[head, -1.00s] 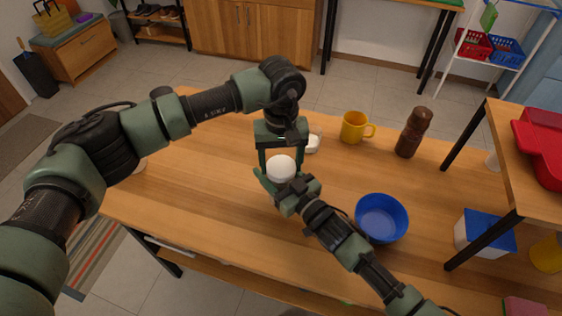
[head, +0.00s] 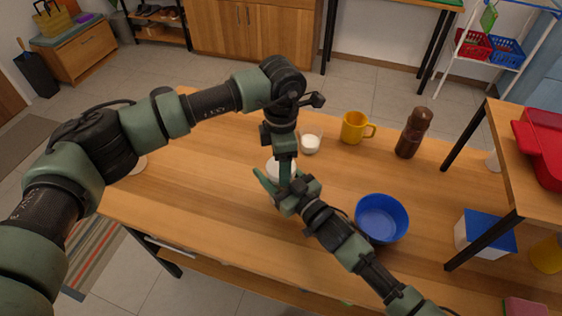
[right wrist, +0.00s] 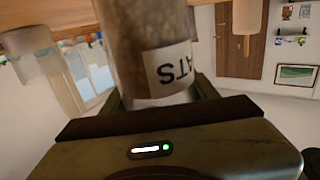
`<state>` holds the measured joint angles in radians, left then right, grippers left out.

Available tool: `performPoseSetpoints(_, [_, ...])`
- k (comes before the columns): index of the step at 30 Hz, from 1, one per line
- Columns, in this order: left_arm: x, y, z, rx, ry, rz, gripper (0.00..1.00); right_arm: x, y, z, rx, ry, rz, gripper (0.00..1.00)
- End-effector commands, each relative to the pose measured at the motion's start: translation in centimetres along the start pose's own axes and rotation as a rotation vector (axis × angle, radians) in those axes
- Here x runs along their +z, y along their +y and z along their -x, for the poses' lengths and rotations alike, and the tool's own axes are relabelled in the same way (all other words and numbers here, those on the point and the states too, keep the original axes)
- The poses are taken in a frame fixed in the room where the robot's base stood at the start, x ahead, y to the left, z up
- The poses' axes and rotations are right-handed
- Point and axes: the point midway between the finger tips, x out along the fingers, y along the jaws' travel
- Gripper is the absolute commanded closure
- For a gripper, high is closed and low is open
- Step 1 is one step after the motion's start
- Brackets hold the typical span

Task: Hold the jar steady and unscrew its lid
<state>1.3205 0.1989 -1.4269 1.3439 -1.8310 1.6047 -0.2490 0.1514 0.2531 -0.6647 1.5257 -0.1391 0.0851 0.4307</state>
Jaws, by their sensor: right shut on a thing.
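The jar's white lid (head: 273,166) shows in the head view near the table's middle, partly covered by my left gripper's finger. In the right wrist view the jar (right wrist: 150,45) is clear, with grainy contents and a pale label reading "ATS" upside down. My right gripper (head: 277,185) comes in from the lower right and is shut on the jar's body. My left gripper (head: 284,170) points down from above at the lid, one finger in front of it. Its other finger is hidden, so I cannot tell whether it grips the lid.
Behind the jar on the wooden table (head: 190,190) are a small white-filled glass (head: 311,144), a yellow mug (head: 354,127) and a brown mill (head: 413,133). A blue bowl (head: 381,217) sits right, beside my right arm. A raised shelf (head: 508,185) stands farther right.

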Motion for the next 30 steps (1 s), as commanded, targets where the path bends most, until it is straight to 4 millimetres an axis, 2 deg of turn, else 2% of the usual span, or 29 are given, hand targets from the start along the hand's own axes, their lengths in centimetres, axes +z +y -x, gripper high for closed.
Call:
performPoseSetpoints(5, [0.0,0.0,0.0,-0.001,0.0,-0.003,0.84,0.0,0.0,0.0,0.001,0.0,0.0,1.0])
performPoseSetpoints(6, [0.0,0.0,0.0,-0.001,0.0,-0.003,0.27,0.0,0.0,0.0,0.001,0.0,0.0,1.0])
performPoseSetpoints(8, [0.0,0.0,0.0,-0.001,0.0,-0.004,0.14,0.0,0.0,0.0,0.001,-0.001,0.0,1.0])
performPoseSetpoints(23, [0.2,-0.4,0.1,-0.008,-0.002,-0.011,0.14,0.0,0.2,0.0,0.003,-0.002,0.0,1.0])
performPoseSetpoints(26, [0.2,-0.3,0.7,-0.006,-0.002,-0.011,0.14,0.0,0.2,-0.1,0.004,-0.002,0.0,1.0])
performPoseSetpoints(30, [0.3,-0.3,2.6,-0.003,-0.005,-0.012,0.14,0.1,0.2,0.0,0.003,-0.005,0.0,1.0])
